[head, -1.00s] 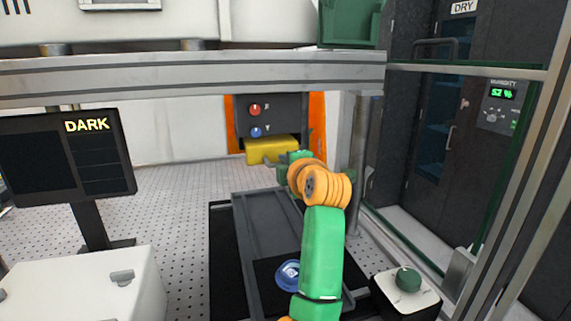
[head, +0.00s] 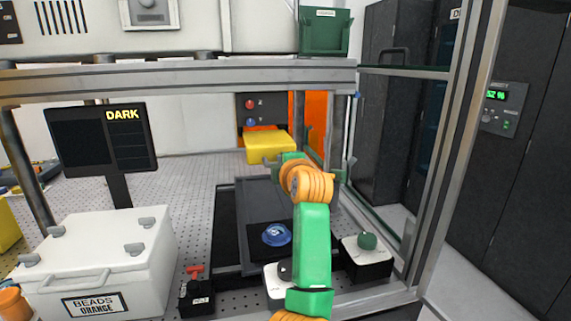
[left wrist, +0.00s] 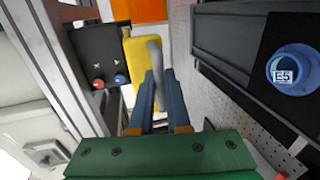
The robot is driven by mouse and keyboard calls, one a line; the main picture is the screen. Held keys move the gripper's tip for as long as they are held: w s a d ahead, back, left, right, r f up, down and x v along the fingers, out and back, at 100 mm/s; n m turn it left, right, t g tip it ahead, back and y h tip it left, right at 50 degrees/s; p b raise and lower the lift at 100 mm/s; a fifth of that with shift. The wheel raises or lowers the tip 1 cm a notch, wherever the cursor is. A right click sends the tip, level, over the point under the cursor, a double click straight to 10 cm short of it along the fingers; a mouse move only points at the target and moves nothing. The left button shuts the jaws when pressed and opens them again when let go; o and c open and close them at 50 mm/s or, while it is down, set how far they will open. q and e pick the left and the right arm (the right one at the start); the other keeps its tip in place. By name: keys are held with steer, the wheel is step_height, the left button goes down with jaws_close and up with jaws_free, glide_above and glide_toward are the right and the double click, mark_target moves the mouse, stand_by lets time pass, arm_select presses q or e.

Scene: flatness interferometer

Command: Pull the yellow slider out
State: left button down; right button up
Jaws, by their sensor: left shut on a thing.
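The yellow slider (head: 268,145) sticks out toward me from below the dark panel (head: 262,112) with a red and a blue knob. In the left wrist view the slider (left wrist: 143,55) shows as a long yellow block with a grey bar-like handle (left wrist: 154,55) in front. My left gripper (head: 280,161) is at the slider's near end. In the left wrist view its fingers (left wrist: 154,78) are shut on the handle. The fingers and wrist hide part of the handle. My right gripper is in neither view.
A dark rail bed (head: 228,215) with a blue round part (head: 276,235) lies under my left arm. A green-knobbed box (head: 366,255) stands to the right. A metal frame beam (head: 180,76) crosses above. A display reading DARK (head: 103,138) and a white bin (head: 95,260) stand left.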

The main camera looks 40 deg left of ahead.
arm_select(q)
steer(key=c, duration=0.9)
jaws_free()
steer(key=shift+a, duration=0.1)
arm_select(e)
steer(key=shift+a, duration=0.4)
arm_select(q)
steer(key=shift+s+d+b, duration=0.1)
steer(key=shift+d+b, duration=0.1)
steer(key=shift+b, duration=0.1)
steer(key=b+v, duration=0.2)
steer(key=v, duration=0.4)
steer(key=shift+s+d+r+b, duration=0.15)
steer(key=shift+s+d+b, duration=0.1)
steer(key=shift+b, duration=0.1)
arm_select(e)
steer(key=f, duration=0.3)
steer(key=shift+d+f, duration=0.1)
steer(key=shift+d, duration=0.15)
arm_select(q)
steer(key=shift+a, duration=0.15)
